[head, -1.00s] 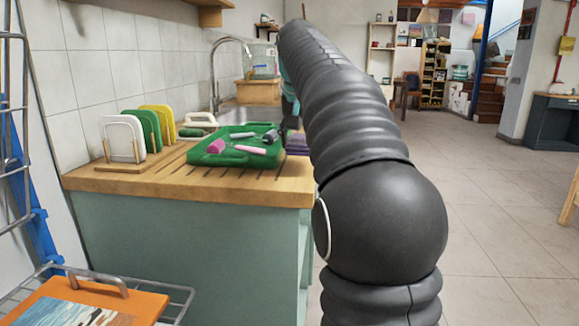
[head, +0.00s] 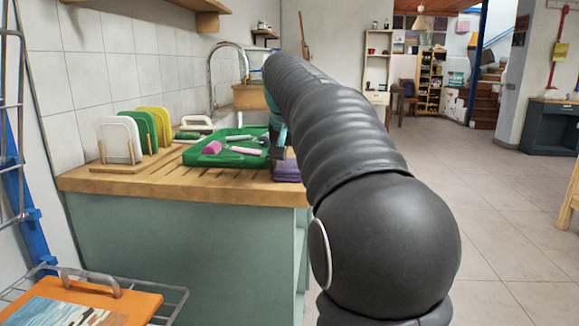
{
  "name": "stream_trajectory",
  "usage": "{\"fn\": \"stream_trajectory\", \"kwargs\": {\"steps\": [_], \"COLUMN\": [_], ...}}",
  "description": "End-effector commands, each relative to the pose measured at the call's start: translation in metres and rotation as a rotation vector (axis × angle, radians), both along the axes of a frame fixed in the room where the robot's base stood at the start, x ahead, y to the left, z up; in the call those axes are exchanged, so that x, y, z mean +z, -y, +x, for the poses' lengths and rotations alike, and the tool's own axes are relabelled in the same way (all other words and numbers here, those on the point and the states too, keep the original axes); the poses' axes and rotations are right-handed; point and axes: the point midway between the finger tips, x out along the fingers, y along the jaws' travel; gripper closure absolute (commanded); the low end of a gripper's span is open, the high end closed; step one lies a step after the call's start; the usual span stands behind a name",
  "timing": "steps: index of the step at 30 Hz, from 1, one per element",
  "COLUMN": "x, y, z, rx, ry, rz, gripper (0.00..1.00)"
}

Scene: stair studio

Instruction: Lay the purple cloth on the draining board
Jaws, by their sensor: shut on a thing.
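The purple cloth (head: 287,172) looks like a small folded stack at the right edge of the wooden counter, partly hidden by my arm. My gripper (head: 276,155) is right above and against it, shut on it. The fingertips are dark and small, and the arm covers part of them. Whether the cloth touches the wood or hangs just above it, I cannot tell. The draining board (head: 190,181) is the grooved wooden top, with bare grooves in front of the green tray.
A green tray (head: 203,160) holding a pink block and several sticks lies just left of my gripper. A rack with white, green and yellow boards (head: 119,139) stands at the left. A tap (head: 210,80) rises behind. The counter's front strip is clear.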

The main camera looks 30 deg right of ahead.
Motion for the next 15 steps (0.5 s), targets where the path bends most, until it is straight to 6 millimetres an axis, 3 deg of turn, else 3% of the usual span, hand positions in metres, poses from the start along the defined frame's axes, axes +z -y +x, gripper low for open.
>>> {"fn": "stream_trajectory", "kwargs": {"steps": [1, 2, 5, 15], "x": [-0.0022, -0.0023, -0.0016, -0.0003], "y": [0.0, 0.0, 0.0, 0.0], "z": [0.0, 0.0, 0.0, 0.0], "rx": [0.0, 0.0, 0.0, 0.0], "ry": [0.0, 0.0, 0.0, 0.0], "rz": [0.0, 0.0, 0.0, 0.0], "gripper": [0.62, 0.31, 0.09, 0.09]}}
